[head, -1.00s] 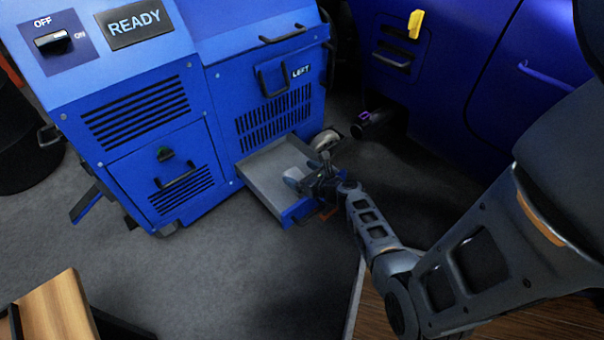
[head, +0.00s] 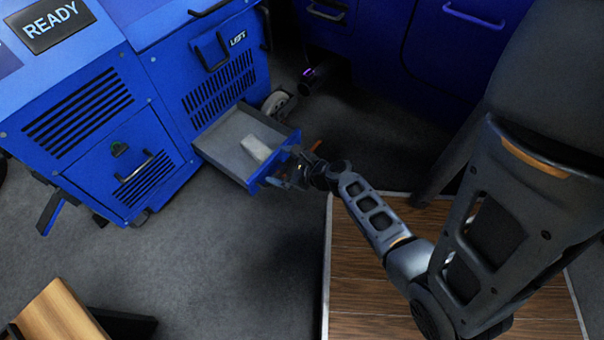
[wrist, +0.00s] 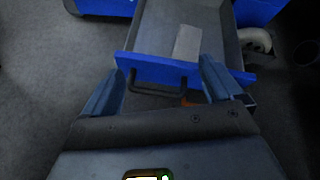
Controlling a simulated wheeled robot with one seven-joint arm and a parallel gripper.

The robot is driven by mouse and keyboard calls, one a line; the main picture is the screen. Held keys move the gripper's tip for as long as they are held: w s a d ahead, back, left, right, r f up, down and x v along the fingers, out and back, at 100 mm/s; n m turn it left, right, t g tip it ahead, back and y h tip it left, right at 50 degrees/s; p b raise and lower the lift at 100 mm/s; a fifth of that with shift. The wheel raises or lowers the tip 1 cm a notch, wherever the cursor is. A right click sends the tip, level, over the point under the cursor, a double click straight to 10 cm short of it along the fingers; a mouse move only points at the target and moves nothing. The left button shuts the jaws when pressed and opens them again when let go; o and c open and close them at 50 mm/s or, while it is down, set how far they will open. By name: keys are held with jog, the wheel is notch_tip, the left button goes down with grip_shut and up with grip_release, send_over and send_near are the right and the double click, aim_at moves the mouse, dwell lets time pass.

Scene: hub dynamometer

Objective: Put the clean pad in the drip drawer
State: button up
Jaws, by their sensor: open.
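The drip drawer (head: 222,143) is pulled out low on the front of the blue machine. It also shows in the wrist view (wrist: 155,35), with a dark bar handle on its blue front. A pale, flat block, which looks like the clean pad (head: 257,149), lies inside on the drawer floor near the front; it also shows in the wrist view (wrist: 186,43). My gripper (head: 288,168) is just outside the drawer front. In the wrist view its two fingers (wrist: 160,85) are spread apart on either side of the handle, with nothing held between them.
The blue machine (head: 110,120) with a READY display stands behind and left of the drawer. A caster wheel (head: 278,103) is just right of the drawer. A wooden-topped platform (head: 375,290) is at the lower right. Grey floor (head: 190,260) is clear in front.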

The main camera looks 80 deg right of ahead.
jog(key=s+a+r+n+g+y, duration=0.1)
jog(key=s+a+r+n, duration=0.15)
jog(key=a+n, duration=0.55)
jog(key=s+a+r+n, duration=0.2)
jog(key=a+r+n, duration=0.2)
jog(key=a+n, duration=0.4)
jog(key=s+a+r+n+t+y, duration=0.1)
jog(key=a+r+n, duration=0.2)
jog(key=r+n, duration=0.4)
jog(key=s+a+r+n+t+y, duration=0.2)
jog(key=a+r+n, duration=0.1)
jog(key=r+n, duration=0.4)
jog(key=s+a+r+n+t+y, duration=0.1)
jog(key=a+r+n, duration=0.3)
jog(key=r+n, duration=0.4)
notch_tip(320, 180, up, 4)
jog(key=shift+s+r+t+y, duration=0.15)
jog(key=shift+s+t+y, duration=0.25)
jog(key=shift+s+t, duration=0.2)
